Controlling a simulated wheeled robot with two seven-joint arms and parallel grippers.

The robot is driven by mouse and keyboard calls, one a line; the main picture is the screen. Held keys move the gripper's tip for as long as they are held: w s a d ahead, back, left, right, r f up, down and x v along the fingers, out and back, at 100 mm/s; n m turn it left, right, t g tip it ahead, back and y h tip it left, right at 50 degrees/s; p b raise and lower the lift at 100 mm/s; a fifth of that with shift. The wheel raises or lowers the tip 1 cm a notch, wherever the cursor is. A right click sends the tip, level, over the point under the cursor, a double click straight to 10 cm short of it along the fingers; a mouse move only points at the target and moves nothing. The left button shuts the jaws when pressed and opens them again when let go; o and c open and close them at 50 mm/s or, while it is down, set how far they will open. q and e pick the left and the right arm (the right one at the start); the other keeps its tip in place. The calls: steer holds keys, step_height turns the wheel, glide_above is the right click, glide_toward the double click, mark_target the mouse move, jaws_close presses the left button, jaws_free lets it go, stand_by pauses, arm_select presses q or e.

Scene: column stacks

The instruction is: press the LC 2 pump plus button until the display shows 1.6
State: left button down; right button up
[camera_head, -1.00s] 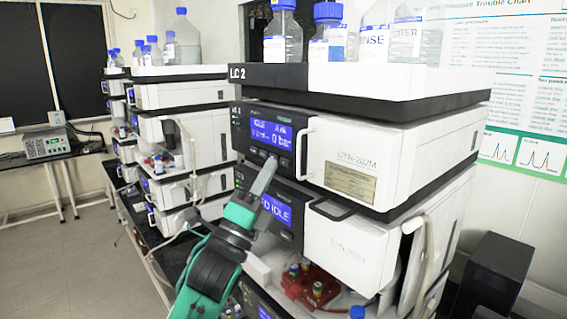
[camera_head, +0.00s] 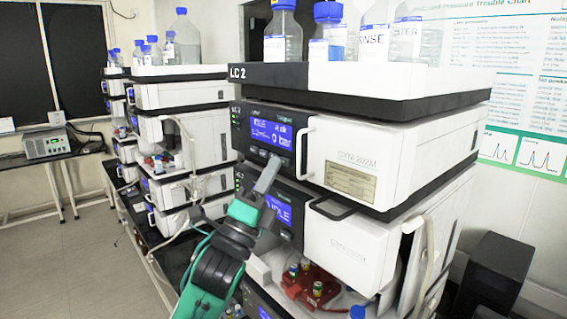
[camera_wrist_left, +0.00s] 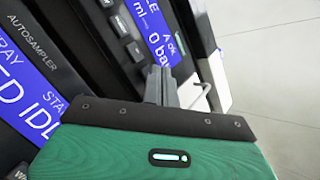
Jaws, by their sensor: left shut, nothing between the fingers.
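The LC 2 stack's top module is the pump, with a blue display (camera_head: 271,134) that reads idle and 0 bar; its flow digits are too small to read. In the left wrist view the pump display (camera_wrist_left: 158,30) shows "ml" and "0 bar", with a row of dark buttons (camera_wrist_left: 127,37) beside it. My left gripper (camera_head: 272,162) is shut and empty, its tips at the lower edge of the pump panel, just below the display. In the left wrist view the fingertips (camera_wrist_left: 161,72) are close to the panel; contact cannot be told, and the plus button is not distinguishable. My right gripper is not in view.
The autosampler display (camera_head: 278,209) sits below the pump, partly behind my left gripper. Bottles (camera_head: 283,35) stand on top. Another stack (camera_head: 185,95) stands at left.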

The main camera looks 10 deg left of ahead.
arm_select(q)
steer(key=shift+w+d, duration=0.3)
stand_by(0.9)
steer(key=shift+s+a, duration=0.55)
steer(key=shift+s, duration=0.1)
steer(key=s+a, duration=0.1)
steer(key=s, duration=0.1)
steer(key=s+a, duration=0.2)
stand_by(0.6)
stand_by(1.8)
